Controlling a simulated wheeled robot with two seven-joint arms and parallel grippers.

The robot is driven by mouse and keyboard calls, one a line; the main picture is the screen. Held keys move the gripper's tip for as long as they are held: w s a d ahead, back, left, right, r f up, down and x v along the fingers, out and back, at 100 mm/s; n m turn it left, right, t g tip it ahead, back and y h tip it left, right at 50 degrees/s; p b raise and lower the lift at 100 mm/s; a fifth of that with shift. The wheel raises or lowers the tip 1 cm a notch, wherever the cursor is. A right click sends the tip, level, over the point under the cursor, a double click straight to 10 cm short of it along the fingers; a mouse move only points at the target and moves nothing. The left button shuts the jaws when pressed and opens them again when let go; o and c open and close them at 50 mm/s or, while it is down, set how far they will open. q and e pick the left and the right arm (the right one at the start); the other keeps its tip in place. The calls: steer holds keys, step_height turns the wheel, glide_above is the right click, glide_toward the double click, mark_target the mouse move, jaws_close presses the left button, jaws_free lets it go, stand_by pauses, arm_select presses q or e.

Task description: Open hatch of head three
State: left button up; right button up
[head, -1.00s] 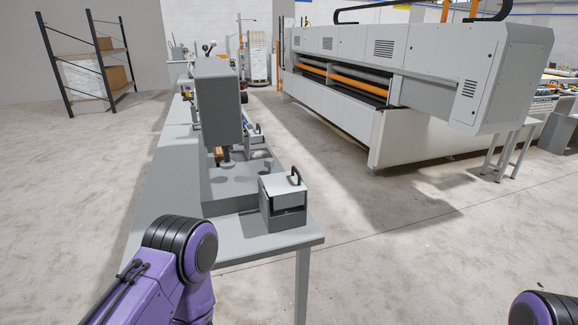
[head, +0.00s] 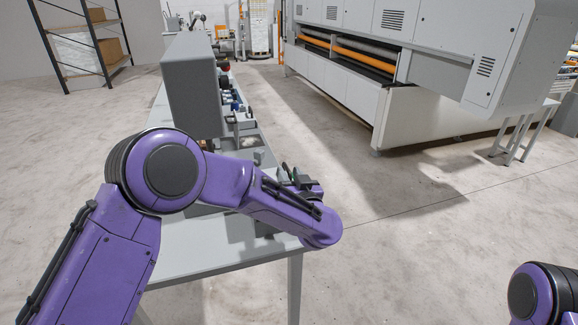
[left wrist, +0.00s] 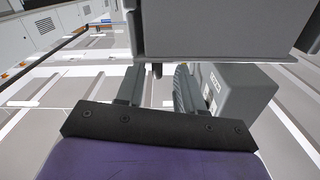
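A tall grey machine head (head: 192,88) stands over the table, left of centre in the head view. My left arm covers its base and the small lidded box seen there earlier. My left gripper (head: 301,183) is beyond the arm's bend, over the near end of the table, with its fingers mostly hidden. In the left wrist view the two fingers of my left gripper (left wrist: 158,88) are apart with nothing held. A large grey housing (left wrist: 220,28) fills the top, and a grey box with a label (left wrist: 238,95) is close at the right. I cannot tell which head is number three.
The grey table (head: 222,258) runs away from me, with several small items further along. A long grey machine (head: 420,70) stands to the right across a clear concrete floor (head: 400,225). A shelf rack (head: 85,45) is at the back left.

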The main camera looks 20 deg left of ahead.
arm_select(q)
steer(key=x, duration=0.2)
steer(key=shift+w+f, duration=0.1)
steer(key=shift+w, duration=0.2)
steer(key=shift+s, duration=0.1)
jaws_close()
